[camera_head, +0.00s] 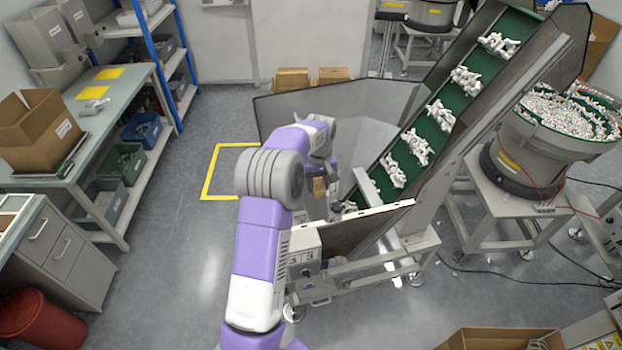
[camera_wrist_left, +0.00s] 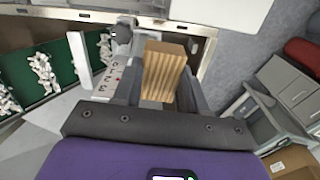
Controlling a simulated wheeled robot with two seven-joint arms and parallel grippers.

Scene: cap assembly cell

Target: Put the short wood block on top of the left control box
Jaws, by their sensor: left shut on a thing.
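The short wood block (camera_wrist_left: 166,72) is light brown with visible grain. In the left wrist view it stands between the two dark fingers of my left gripper (camera_wrist_left: 160,88), which is shut on it. In the head view only a small brown patch of the block (camera_head: 319,186) shows beside my purple arm, and the fingers are mostly hidden. A grey control box (camera_head: 304,248) is mounted at the front of the conveyor's frame, partly behind my arm. A light panel with red and dark marks (camera_wrist_left: 119,98) shows left of the block in the left wrist view. My right gripper is not in view.
The green conveyor (camera_head: 420,140) with white parts rises to the right, beside a grey hopper wall (camera_head: 345,105). A bowl feeder (camera_head: 540,135) stands further right. A workbench (camera_head: 95,115) is at the left. Floor between bench and conveyor is clear.

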